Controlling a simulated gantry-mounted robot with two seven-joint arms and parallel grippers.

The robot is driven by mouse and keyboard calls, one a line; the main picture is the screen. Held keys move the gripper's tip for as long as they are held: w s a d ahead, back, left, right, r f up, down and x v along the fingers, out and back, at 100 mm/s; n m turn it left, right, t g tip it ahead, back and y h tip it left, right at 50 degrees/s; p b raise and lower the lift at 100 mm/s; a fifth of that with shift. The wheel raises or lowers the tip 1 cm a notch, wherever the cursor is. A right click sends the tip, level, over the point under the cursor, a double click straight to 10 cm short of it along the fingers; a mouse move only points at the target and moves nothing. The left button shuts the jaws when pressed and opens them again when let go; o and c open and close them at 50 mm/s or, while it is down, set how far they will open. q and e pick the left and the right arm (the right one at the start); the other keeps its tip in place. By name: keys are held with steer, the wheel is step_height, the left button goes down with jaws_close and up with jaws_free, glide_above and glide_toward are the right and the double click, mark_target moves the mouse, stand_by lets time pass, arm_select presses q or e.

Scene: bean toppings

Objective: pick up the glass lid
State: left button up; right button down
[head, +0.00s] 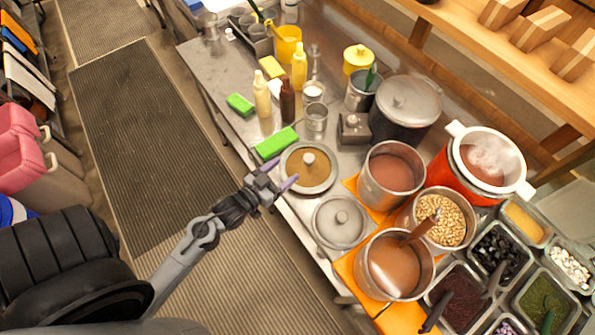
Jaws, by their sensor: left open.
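A round lid with a silvery rim, a pale knob and brown showing through its middle (292,168) looks like the glass lid. It is near the front edge of the steel counter, in the middle of the head view. A second round lid, grey with a knob (340,234), lies just to its lower right and looks like metal. My left gripper (279,174) is open and empty, with its purple-tipped fingers at the left side of the glass lid. I cannot tell whether they touch it. My right gripper is not in view.
Steel pots of brown liquid (392,168) and beans (447,225) stand right of the lids. A green sponge (276,143) lies just behind the glass lid. Sauce bottles (262,98) and a large lidded pot (405,108) are farther back.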

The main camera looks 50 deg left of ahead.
mark_target(308, 158)
arm_select(q)
steer(key=w+f, duration=0.1)
steer(key=w, duration=0.2)
steer(key=w+f+b, duration=0.1)
steer(key=shift+w+d+f, duration=0.2)
steer(key=shift+w+f, duration=0.1)
steer(key=shift+w, duration=0.1)
steer(key=shift+w+d+f, duration=0.1)
steer(key=shift+w+f, duration=0.1)
steer(key=shift+w, duration=0.85)
steer(key=shift+w+a+f, duration=0.1)
steer(key=shift+w+f, duration=0.1)
steer(key=shift+w, duration=0.8)
steer(key=shift+w+d+f, duration=0.1)
steer(key=shift+w+f, duration=0.1)
steer(key=shift+w, duration=0.85)
steer(key=shift+c, duration=0.3)
jaws_close()
steer(key=shift+r, duration=0.1)
